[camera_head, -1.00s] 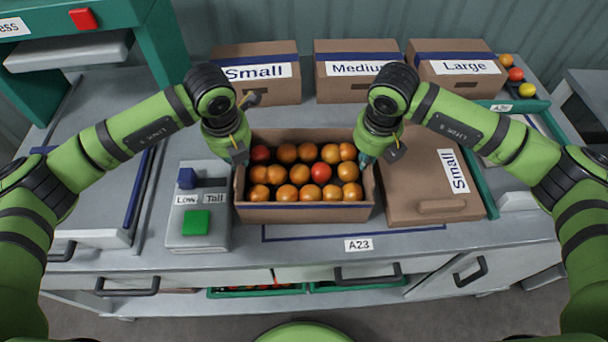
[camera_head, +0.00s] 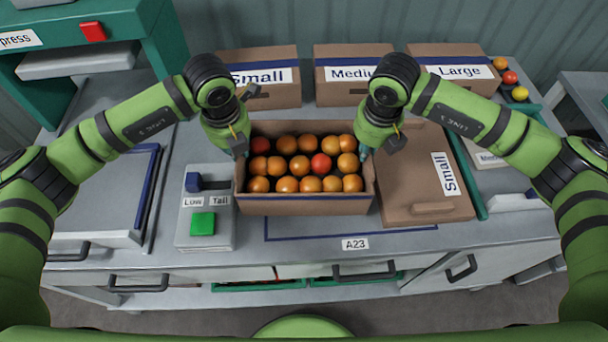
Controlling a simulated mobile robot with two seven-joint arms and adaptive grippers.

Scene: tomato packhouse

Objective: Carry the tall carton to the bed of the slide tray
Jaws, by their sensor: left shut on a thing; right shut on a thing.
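The tall carton (camera_head: 306,206) is an open brown box with a blue stripe, filled with orange and red tomatoes. It is upright at the middle of the bench. My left gripper (camera_head: 240,148) is shut on its left wall and my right gripper (camera_head: 366,150) on its right wall, both near the back. The fingertips are partly hidden. I cannot tell for sure whether its base is clear of the bench. A grey tray with a blue edge (camera_head: 95,222), probably the slide tray, is at the left below the green press; its bed looks empty.
A control box with a green button (camera_head: 203,223) stands just left of the carton. A brown "Small" carton (camera_head: 405,190) lies close on the right. Labelled boxes stand behind, including the "Medium" one (camera_head: 340,92).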

